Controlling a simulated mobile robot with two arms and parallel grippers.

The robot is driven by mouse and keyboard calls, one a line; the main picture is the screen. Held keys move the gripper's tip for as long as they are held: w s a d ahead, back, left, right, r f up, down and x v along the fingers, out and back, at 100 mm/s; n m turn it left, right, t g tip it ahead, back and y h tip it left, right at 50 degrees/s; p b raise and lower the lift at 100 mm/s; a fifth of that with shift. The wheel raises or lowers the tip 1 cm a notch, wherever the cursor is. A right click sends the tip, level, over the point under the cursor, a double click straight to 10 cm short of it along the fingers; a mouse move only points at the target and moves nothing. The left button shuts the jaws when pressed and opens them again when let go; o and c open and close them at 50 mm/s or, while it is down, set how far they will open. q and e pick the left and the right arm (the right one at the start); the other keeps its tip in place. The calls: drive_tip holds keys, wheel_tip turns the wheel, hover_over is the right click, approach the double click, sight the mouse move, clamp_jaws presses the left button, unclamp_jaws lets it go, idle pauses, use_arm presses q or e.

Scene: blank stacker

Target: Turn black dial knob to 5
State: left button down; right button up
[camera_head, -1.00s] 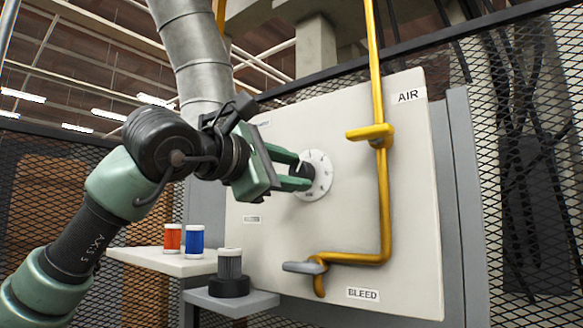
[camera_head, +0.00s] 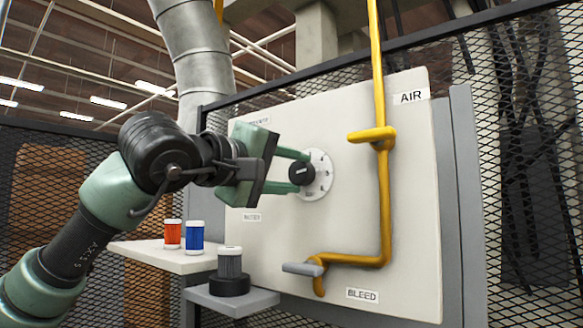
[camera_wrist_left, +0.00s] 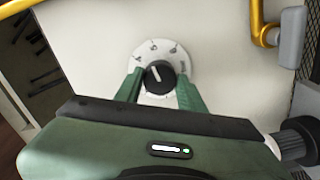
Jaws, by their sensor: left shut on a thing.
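The black dial knob (camera_head: 303,174) sits on a round white dial plate (camera_head: 319,188) on the pale panel. My left gripper (camera_head: 298,172) is shut on the knob, one green finger above it and one below in the head view. In the left wrist view the knob (camera_wrist_left: 159,77) lies between the two green fingertips (camera_wrist_left: 160,82). Its white line points up and slightly left there. Marks show around the dial plate (camera_wrist_left: 170,54), too small to read surely. My right gripper is not in view.
A yellow pipe (camera_head: 385,210) with handles runs down the panel (camera_head: 415,200) right of the dial. Red (camera_head: 173,236) and blue (camera_head: 195,238) canisters stand on a white shelf (camera_head: 160,256). A grey canister (camera_head: 230,263) stands on a lower grey shelf (camera_head: 250,300).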

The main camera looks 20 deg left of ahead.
use_arm(q)
drive_tip(key=shift+m, duration=0.8)
drive_tip(key=shift+f, duration=0.1)
drive_tip(key=c, duration=0.9)
unclamp_jaws()
drive_tip(key=shift+o, duration=0.2)
drive_tip(key=shift+s, duration=0.1)
drive_tip(key=shift+s+a, duration=0.15)
drive_tip(key=shift+s, duration=0.15)
drive_tip(key=b+v, duration=0.3)
drive_tip(key=v, duration=0.4)
